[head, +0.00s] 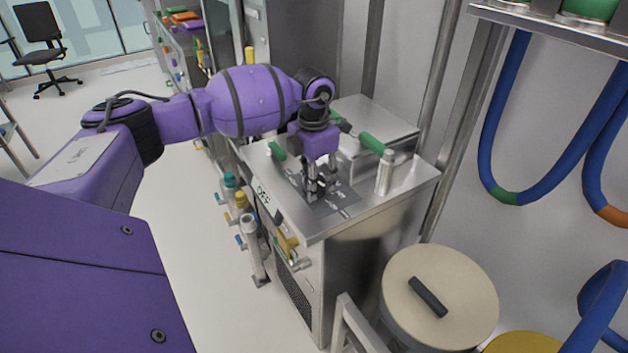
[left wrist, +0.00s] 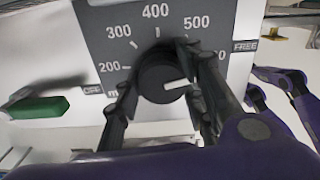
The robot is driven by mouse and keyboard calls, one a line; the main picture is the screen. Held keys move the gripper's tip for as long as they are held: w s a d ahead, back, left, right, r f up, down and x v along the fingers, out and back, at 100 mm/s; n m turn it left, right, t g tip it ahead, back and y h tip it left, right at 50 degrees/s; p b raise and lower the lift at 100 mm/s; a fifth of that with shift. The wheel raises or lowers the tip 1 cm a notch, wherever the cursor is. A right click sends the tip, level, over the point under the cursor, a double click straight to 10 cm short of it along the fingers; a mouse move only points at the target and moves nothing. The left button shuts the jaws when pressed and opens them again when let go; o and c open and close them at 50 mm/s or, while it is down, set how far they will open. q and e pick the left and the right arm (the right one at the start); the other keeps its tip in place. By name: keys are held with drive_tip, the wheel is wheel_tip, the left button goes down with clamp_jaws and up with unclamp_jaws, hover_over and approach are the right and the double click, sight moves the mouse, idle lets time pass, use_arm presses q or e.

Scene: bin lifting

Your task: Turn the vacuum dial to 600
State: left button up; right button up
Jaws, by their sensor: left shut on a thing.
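The vacuum dial (left wrist: 160,88) is a round black knob with a white pointer line, seen in the left wrist view. It sits on a grey scale plate (left wrist: 122,50) marked OFF, 200, 300, 400, 500 and FREE. A label between 500 and FREE is partly hidden by a finger. The pointer line points right and slightly up, toward that hidden label's side. My left gripper (head: 314,192) is over the plate on top of the steel cabinet and is shut on the dial, a finger on either side. The dial is mostly hidden in the head view.
A round cream-lidded drum (head: 450,270) stands at the right. Blue hoses (head: 500,135) hang at the far right. Open floor lies left.

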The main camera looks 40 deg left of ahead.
use_arm(q)
drive_tip(key=shift+s+a+f, duration=0.15)
drive_tip(key=shift+a, duration=0.05)
drive_tip(key=o, duration=1.1)
drive_tip(key=shift+r, duration=0.55)
wheel_tip(320, 180, up, 11)
drive_tip(key=shift+r, duration=0.1)
